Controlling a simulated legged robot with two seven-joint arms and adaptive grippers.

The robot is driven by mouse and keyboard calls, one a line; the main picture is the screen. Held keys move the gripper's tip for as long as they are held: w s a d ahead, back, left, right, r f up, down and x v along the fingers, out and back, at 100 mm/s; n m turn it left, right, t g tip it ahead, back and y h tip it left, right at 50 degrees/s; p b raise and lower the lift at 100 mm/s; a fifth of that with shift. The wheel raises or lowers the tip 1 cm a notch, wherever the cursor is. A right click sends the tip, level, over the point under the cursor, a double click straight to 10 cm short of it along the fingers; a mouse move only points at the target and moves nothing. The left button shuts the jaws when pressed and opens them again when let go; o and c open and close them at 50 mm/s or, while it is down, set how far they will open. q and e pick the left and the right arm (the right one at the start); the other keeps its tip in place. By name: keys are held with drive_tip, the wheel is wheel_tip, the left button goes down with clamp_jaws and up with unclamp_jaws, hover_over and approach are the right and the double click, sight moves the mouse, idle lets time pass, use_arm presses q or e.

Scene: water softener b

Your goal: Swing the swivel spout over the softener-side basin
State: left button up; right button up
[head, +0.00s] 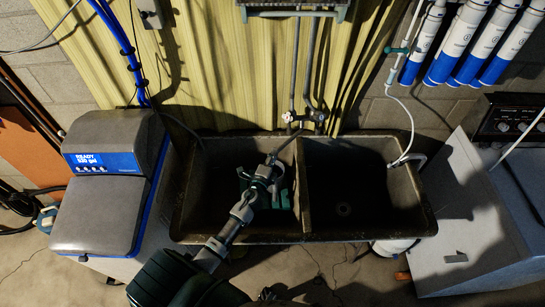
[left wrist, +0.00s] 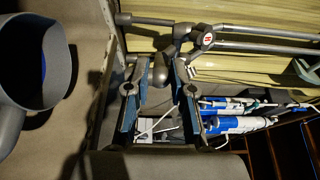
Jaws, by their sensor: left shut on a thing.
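The swivel spout (head: 287,144) is a grey pipe running down and left from the taps on the back wall. Its free end is over the left basin (head: 222,220), the one beside the water softener (head: 105,190). My left gripper (head: 268,174) is at that end, above the left basin near the divider, and is shut on the spout. In the left wrist view the spout (left wrist: 161,70) shows between the two fingers. The fingers hide part of the tip. The right basin (head: 360,195) has nothing over its middle. My right gripper is not in view.
Two tap handles (head: 292,117) sit behind the divider (head: 302,190). A white hose (head: 407,125) hangs into the right basin's edge. Blue and white filter cartridges (head: 460,40) hang at upper right. A white appliance (head: 470,220) stands right of the sink.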

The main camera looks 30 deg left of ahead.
use_arm(q)
drive_tip(key=shift+a+f, duration=0.15)
drive_tip(key=shift+w+a, duration=0.1)
drive_tip(key=shift+a, duration=0.35)
drive_tip(key=shift+w+a, duration=0.1)
drive_tip(key=shift+a, duration=0.3)
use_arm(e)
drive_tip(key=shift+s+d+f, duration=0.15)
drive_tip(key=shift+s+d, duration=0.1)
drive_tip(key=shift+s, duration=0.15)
use_arm(q)
drive_tip(key=o, duration=0.9)
drive_tip(key=shift+o, duration=0.2)
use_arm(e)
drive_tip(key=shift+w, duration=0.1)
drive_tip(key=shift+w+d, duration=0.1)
use_arm(q)
drive_tip(key=s+d, duration=0.2)
drive_tip(key=s, duration=0.9)
drive_tip(key=shift+s, duration=0.35)
